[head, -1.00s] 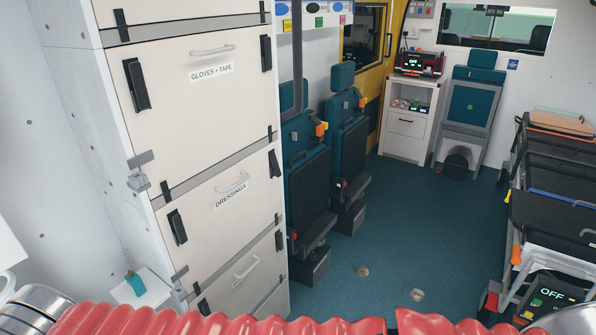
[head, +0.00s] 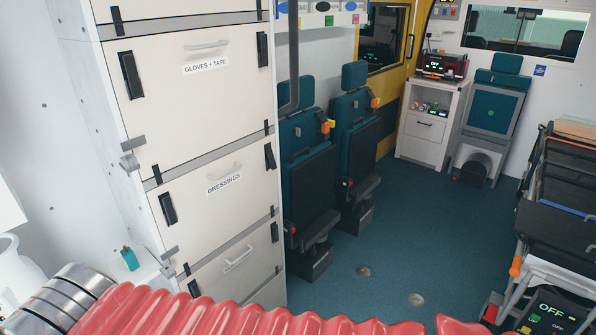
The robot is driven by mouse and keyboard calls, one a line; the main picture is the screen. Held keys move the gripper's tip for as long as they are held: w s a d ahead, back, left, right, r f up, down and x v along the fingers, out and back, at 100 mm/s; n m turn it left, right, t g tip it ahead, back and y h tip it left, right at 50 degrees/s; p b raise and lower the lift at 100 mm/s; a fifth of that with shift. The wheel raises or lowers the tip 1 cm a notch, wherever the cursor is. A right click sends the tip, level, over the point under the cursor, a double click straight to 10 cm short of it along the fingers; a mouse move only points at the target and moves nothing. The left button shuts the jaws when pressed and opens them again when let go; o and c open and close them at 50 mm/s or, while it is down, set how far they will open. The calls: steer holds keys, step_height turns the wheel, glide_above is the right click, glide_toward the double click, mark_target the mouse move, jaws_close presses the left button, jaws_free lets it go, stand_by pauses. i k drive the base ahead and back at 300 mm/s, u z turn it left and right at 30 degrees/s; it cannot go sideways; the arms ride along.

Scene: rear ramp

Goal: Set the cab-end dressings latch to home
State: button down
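The dressings drawer (head: 215,203) is a cream front with a pale handle and a DRESSINGS label (head: 224,183); it looks closed. It has a black latch at each end: the left one (head: 168,209) stands slightly tilted near the white side panel, and the right one (head: 270,156) is at the edge toward the seats and the far windowed wall, the likely cab end. The right latch is small and seen at an angle; I cannot tell its exact setting. My gripper is not in view. A red ridged sleeve of my arm crosses the bottom of the picture.
The gloves and tape drawer (head: 205,90) is above, with its own black latches. Folded teal seats (head: 308,155) stand right of the cabinet. A stretcher (head: 565,215) is at the right edge. The teal floor (head: 425,235) between is open.

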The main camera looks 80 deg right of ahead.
mark_target(270, 154)
steer(key=z, duration=1.7)
steer(key=i, duration=0.7)
steer(key=u, duration=0.2)
